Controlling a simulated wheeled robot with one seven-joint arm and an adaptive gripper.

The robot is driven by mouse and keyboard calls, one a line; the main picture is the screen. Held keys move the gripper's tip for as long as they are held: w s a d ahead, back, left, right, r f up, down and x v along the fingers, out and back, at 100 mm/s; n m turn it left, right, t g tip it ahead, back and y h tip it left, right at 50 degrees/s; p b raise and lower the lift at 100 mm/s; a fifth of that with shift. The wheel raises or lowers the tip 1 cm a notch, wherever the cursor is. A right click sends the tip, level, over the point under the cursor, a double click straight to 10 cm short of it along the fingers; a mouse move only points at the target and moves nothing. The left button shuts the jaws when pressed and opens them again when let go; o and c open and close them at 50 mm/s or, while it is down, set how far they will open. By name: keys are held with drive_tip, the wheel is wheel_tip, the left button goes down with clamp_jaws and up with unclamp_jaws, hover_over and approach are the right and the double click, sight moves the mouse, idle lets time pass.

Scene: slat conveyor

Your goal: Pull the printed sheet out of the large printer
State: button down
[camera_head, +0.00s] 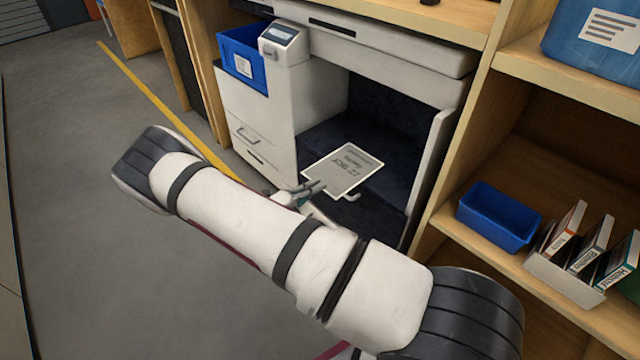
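The printed sheet (345,168) is pale grey with dark lettering. It lies in the open dark bay of the large white printer (320,98), near the front of the bay. My gripper (316,187) is at the sheet's lower left corner, and its fingertips overlap or touch that edge. The fingers are small here and partly hidden by my white arm, so I cannot tell whether they are closed on the paper. A small light hook-like part (351,197) shows just below the sheet's front edge.
My arm crosses the foreground and hides the printer's lower front. Wooden shelves at right hold a blue bin (498,215) and several binders (588,240). Another blue bin (243,58) stands beside the printer's control panel (283,38). Grey floor (90,200) at left is clear.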

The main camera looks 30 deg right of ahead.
drive_tip(key=s+a, duration=0.2)
drive_tip(key=a, duration=0.7)
drive_tip(key=shift+a, duration=0.2)
idle(0.4)
